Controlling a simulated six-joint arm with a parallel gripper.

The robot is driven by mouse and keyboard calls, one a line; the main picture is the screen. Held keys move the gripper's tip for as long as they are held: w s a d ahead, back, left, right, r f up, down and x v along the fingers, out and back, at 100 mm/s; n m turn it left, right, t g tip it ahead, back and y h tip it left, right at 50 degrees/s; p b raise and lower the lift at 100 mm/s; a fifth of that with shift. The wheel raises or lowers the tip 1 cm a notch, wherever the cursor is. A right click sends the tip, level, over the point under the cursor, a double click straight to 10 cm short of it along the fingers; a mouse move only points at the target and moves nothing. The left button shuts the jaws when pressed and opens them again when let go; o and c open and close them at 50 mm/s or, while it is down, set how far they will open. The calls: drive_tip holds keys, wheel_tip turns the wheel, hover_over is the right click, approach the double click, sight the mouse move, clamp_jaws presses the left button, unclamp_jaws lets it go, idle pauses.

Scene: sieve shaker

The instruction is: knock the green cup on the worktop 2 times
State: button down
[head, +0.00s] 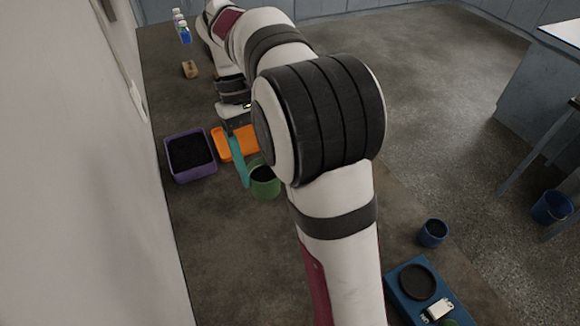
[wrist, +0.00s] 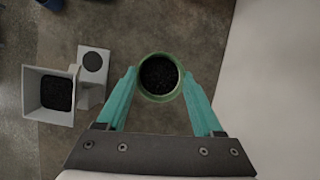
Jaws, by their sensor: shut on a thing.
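The green cup (head: 265,188) is upright and holds dark granular stuff. It also shows in the wrist view (wrist: 160,98), seen from above between my two teal fingers. My gripper (head: 247,174) is shut on the cup, one finger on each side in the wrist view (wrist: 159,84). I cannot tell whether the cup's base touches the worktop (head: 225,250) or is a little above it. My arm hides part of the worktop in the head view.
A purple bin (head: 190,177) of dark stuff and an orange tray (head: 222,148) stand left of the cup. A blue cup (head: 432,234) and blue scale (head: 405,302) are at right. A grey bin (wrist: 33,105) shows in the wrist view. Worktop in front is clear.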

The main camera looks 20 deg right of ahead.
drive_tip(key=shift+w+a+r+m, duration=0.25)
drive_tip(key=shift+a+r+m, duration=0.35)
drive_tip(key=shift+a+r, duration=0.5)
drive_tip(key=s+d+f+n, duration=0.1)
drive_tip(key=d+f+n, duration=0.15)
drive_tip(key=d, duration=1.25)
drive_tip(key=s+d+f+n, duration=0.1)
drive_tip(key=d+f, duration=0.2)
drive_tip(key=d, duration=1.2)
drive_tip(key=shift+s+d+f+n+t+h, duration=0.6)
drive_tip(key=shift+s+d+f+n, duration=0.4)
drive_tip(key=shift+d+f+n, duration=1.3)
drive_tip(key=shift+s+d+f+n+t+h, duration=0.85)
drive_tip(key=shift+f+n, duration=0.9)
drive_tip(key=shift+f, duration=1.65)
drive_tip(key=shift+s+d+f+n+t+h, duration=0.25)
drive_tip(key=shift+s+d+f+n+h, duration=0.6)
drive_tip(key=shift+f+n, duration=1.6)
drive_tip(key=shift+s+d+f+m+y, duration=0.25)
drive_tip(key=shift+d+f+m+y, duration=0.1)
drive_tip(key=shift+f+m, duration=0.1)
drive_tip(key=shift+a+f, duration=0.1)
drive_tip(key=shift+f, duration=2.5)
drive_tip(key=shift+r, duration=2.15)
